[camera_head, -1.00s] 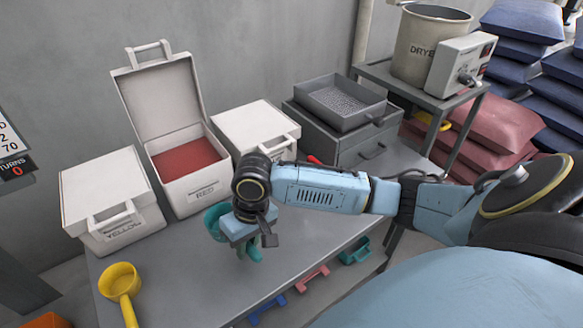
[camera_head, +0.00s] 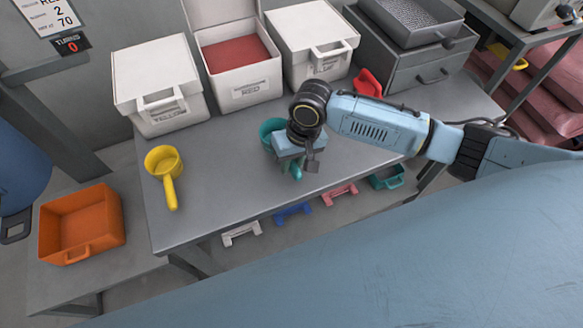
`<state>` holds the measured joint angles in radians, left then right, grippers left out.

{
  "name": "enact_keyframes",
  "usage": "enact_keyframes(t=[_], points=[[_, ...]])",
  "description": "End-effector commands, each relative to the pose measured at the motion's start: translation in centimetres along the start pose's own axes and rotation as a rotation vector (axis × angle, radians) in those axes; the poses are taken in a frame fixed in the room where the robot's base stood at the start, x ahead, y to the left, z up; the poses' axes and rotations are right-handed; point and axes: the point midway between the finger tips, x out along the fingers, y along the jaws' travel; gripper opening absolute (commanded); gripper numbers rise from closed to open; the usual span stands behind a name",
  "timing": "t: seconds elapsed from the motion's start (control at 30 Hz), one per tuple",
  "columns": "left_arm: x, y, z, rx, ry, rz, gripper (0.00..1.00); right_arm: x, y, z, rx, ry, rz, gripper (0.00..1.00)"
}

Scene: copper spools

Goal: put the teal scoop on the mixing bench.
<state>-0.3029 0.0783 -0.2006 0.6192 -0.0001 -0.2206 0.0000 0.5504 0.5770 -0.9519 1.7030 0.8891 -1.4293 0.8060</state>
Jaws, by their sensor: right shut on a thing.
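The teal scoop (camera_head: 269,128) is at my right gripper (camera_head: 296,168), over the middle of the grey bench (camera_head: 225,195). My right gripper is shut on the scoop's handle. The cup of the scoop shows left of the gripper, and the handle end shows below it. The wrist hides the rest. I cannot tell whether the scoop touches the bench top. My left gripper is not in view.
A yellow scoop (camera_head: 165,168) lies on the bench's left part, and a red scoop (camera_head: 368,83) farther back right. White bins, one open with red contents (camera_head: 236,60), line the back. An orange tray (camera_head: 82,225) stands on a lower surface at left. Bench space between the scoops is clear.

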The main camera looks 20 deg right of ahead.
Motion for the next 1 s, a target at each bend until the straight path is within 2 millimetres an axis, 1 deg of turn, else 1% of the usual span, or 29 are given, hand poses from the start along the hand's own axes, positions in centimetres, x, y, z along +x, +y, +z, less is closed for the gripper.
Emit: enact_keyframes(t=[0.03, 0.1, 0.2, 0.43, 0.57, 0.6, 0.73, 1.0], points=[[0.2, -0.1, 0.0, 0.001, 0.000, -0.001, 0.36, 0.8, 0.2, 0.1, 0.001, -0.003, 0.002, 0.00], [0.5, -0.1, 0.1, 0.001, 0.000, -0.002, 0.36, 1.9, 0.4, 0.1, 0.002, -0.003, 0.002, 0.00], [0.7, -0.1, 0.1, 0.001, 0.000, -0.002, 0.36, 3.0, 0.6, 0.1, 0.001, -0.001, 0.002, 0.00], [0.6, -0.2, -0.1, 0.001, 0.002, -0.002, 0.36, 2.9, 0.6, 0.1, 0.000, 0.000, 0.001, 0.00], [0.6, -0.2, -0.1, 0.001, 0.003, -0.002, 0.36, 3.2, 0.7, 0.1, 0.000, -0.001, 0.001, 0.00], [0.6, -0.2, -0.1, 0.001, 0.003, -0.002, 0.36, 3.2, 0.7, 0.1, 0.000, -0.001, 0.001, 0.23], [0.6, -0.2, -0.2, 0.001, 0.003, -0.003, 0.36, 3.2, 0.7, 0.1, 0.000, -0.001, 0.001, 0.40], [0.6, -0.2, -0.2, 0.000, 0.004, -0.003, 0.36, 3.2, 0.7, 0.1, 0.000, -0.001, 0.001, 0.41]])
